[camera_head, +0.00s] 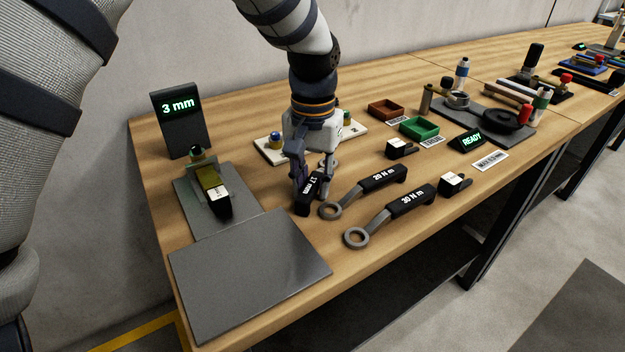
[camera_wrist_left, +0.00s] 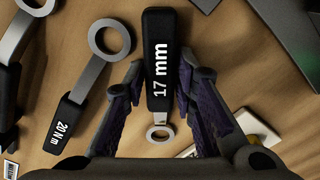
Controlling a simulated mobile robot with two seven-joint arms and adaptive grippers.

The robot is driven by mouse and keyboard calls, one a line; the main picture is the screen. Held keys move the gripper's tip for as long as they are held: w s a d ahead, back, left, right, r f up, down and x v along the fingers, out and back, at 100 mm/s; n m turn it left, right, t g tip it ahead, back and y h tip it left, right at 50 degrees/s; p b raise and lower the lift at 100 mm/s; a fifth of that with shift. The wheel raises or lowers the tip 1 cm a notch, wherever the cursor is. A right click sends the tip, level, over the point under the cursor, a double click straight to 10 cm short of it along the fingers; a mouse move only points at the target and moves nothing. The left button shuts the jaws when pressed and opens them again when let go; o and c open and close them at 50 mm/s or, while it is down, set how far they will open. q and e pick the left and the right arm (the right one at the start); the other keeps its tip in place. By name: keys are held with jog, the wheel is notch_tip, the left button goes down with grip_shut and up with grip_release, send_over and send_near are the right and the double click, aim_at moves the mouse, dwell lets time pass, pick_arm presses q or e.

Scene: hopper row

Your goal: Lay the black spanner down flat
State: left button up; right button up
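In the left wrist view the handle (camera_wrist_left: 160,50) runs up between the fingertips (camera_wrist_left: 161,68), with the ring (camera_wrist_left: 160,131) towards the palm. The handle looks wider at its far end there. I cannot tell whether the spanner touches the bench or is slightly tilted. My right gripper is not in view.
Two torque wrenches, 20 N m (camera_head: 383,179) and 30 N m (camera_head: 411,200), lie just right of the spanner. A bare grey plate (camera_head: 248,272) lies at front left. A 3 mm display (camera_head: 180,122) stands behind. A white tray (camera_head: 268,152) is behind the gripper.

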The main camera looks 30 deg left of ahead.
pick_arm(q)
jog(key=shift+o, duration=1)
notch_tip(320, 180, up, 12)
